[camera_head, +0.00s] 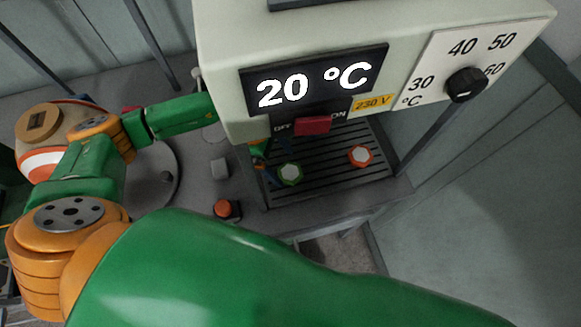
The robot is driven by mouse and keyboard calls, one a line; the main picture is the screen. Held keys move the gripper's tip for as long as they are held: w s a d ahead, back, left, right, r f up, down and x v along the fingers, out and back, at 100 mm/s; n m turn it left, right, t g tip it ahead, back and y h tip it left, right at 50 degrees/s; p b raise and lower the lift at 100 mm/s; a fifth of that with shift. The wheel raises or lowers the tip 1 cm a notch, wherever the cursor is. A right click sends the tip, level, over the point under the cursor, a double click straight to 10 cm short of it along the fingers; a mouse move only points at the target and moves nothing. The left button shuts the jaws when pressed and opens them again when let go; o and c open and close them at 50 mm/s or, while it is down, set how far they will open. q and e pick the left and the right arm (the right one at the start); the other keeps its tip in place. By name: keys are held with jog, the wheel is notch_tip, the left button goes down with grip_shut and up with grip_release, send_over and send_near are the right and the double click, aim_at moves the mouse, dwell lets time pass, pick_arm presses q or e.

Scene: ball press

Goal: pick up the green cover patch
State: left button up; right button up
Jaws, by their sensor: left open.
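The green cover patch (291,173) is a small octagonal piece with a green rim and a pale centre. It lies on the dark slatted grate under the machine's control box. My left arm comes in from the left and passes behind the control box. The part of my left gripper (266,172) that shows is just left of the green patch, below the box's lower edge. The gripper is open. Most of it is hidden by the box, and I cannot tell whether it touches the patch. My right gripper is not in view.
A similar orange-red patch (360,156) lies further right on the grate (325,190). The control box (225,60) overhangs the grate, with a 20 °C display (315,82), a red switch (313,125) and a black knob (466,85). A red button (223,208) stands at the front left.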

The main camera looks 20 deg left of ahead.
aim_at(290, 173)
pick_arm(q)
jog(key=shift+x, duration=1.25)
jog(key=shift+s, duration=0.1)
jog(key=c, duration=1.3)
jog(key=shift+o, duration=0.2)
